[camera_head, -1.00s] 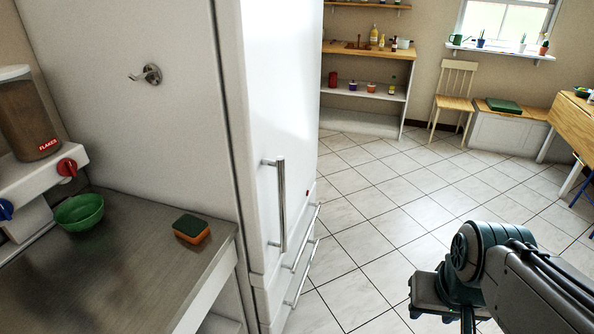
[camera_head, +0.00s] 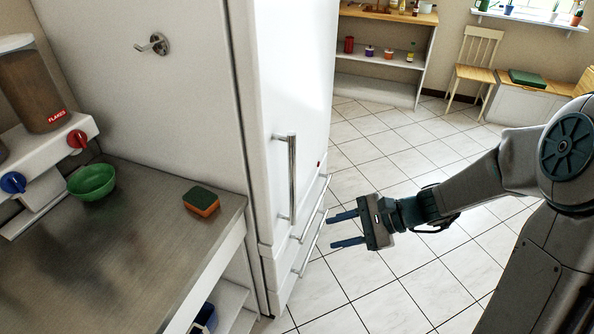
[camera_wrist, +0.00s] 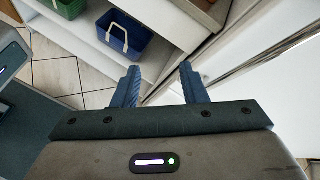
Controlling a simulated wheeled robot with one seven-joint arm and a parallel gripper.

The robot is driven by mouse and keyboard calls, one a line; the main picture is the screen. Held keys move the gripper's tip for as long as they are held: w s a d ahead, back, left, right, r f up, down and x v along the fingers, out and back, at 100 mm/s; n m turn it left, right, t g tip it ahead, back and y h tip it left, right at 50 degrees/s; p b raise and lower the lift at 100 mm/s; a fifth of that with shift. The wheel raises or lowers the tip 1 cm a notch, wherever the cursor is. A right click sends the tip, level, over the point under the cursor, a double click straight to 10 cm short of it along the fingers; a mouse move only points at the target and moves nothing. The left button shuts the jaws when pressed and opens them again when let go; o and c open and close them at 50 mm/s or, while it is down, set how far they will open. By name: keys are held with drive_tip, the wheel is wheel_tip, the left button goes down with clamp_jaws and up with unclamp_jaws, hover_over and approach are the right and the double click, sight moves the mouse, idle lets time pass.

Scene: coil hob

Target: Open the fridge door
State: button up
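The white fridge (camera_head: 292,85) stands in the middle of the head view with its door shut. Its vertical metal door handle (camera_head: 291,180) is on the front face. My gripper (camera_head: 338,230) is open and empty, to the right of the handle and apart from it, with its fingers pointing left towards the fridge front. In the wrist view my two blue fingers (camera_wrist: 160,90) are spread with nothing between them. A metal bar (camera_wrist: 265,55) on a white front shows at the right of the wrist view; I cannot tell which handle it is.
Horizontal drawer handles (camera_head: 308,255) sit below the door. A counter (camera_head: 150,235) with a green bowl (camera_head: 91,182) and a sponge (camera_head: 201,201) is left of the fridge. A blue basket (camera_wrist: 124,36) stands on a low shelf. Tiled floor (camera_head: 365,300) is free in front.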

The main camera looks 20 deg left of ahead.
drive_tip(key=w+a+f+m+t+y, duration=0.1)
drive_tip(key=w+a+m+t+y, duration=0.25)
drive_tip(key=w+m, duration=0.3)
drive_tip(key=m+t+y+p, duration=0.1)
drive_tip(key=m+t+y, duration=0.15)
drive_tip(key=m, duration=0.25)
approach(292, 178)
drive_tip(key=shift+n+t, duration=0.25)
drive_tip(key=shift+t, duration=0.15)
drive_tip(key=p+x, duration=0.1)
drive_tip(key=x, duration=0.2)
drive_tip(key=p+x, duration=0.1)
drive_tip(key=x, duration=0.3)
drive_tip(key=f+x, duration=0.1)
drive_tip(key=x, duration=0.2)
drive_tip(key=shift+w+a+p, duration=0.15)
drive_tip(key=shift+w+p, duration=0.15)
drive_tip(key=shift+p, duration=0.1)
drive_tip(key=shift+c, duration=0.3)
